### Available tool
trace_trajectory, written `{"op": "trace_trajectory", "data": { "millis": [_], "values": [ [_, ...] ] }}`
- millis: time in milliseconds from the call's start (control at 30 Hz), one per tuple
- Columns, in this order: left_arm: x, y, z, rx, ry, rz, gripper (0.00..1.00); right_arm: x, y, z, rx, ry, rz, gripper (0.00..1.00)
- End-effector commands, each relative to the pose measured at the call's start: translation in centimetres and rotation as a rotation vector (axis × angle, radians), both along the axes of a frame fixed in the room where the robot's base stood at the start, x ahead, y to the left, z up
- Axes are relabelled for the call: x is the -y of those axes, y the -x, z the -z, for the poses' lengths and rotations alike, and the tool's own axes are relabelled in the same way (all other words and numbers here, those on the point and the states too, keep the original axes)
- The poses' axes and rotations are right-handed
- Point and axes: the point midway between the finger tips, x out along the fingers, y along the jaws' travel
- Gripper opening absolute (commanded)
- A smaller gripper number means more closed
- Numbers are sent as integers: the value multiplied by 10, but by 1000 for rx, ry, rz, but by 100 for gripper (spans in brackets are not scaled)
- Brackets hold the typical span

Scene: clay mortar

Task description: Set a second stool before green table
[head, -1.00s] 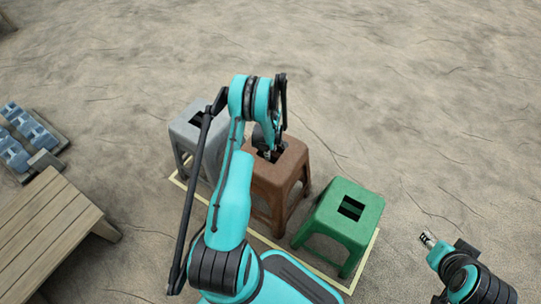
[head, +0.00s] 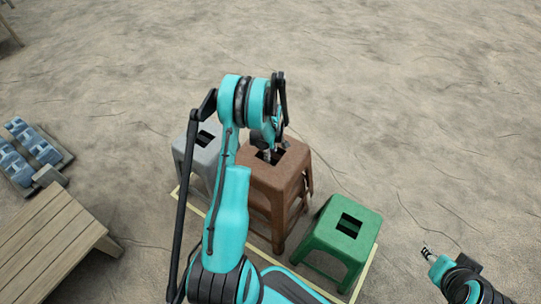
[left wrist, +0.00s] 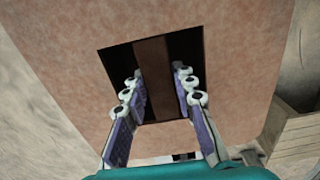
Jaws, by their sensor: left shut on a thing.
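A brown stool (head: 283,172) with a square slot in its seat is in the middle of the head view. My left gripper (head: 268,156) reaches down into the slot and is shut on the stool's seat bar. The left wrist view shows its two fingers (left wrist: 158,118) on either side of the bar (left wrist: 153,75). The stool looks raised, with another brown stool (head: 259,223) beneath it; whether they touch is unclear. A green stool (head: 332,228) stands to the right and a grey stool (head: 187,155) to the left. My right gripper (head: 427,252) is away at the lower right. I see no green table.
The stools stand by a pale yellow outlined strip (head: 357,287). A slatted wooden table (head: 45,235) is at the lower left, with a rack of blue-grey pieces (head: 38,150) behind it. The sandy ground behind and to the right is open.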

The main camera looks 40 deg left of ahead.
Motion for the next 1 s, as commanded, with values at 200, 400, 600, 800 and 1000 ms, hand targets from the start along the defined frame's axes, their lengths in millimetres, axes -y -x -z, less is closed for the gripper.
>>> {"op": "trace_trajectory", "data": {
  "millis": [200,400,600,800,1000],
  "values": [
    [0,0,-3,0,0,0,0,0,0,-2,0,0,0,40],
    [0,0,-24,0,0,0,0,0,0,-14,0,0,0,40],
    [0,0,-46,0,0,0,0,0,0,-26,0,0,0,40],
    [0,0,-68,0,0,0,0,0,0,-38,0,0,0,40],
    [0,0,-89,0,0,0,0,0,0,-50,0,0,0,40]
  ]
}}
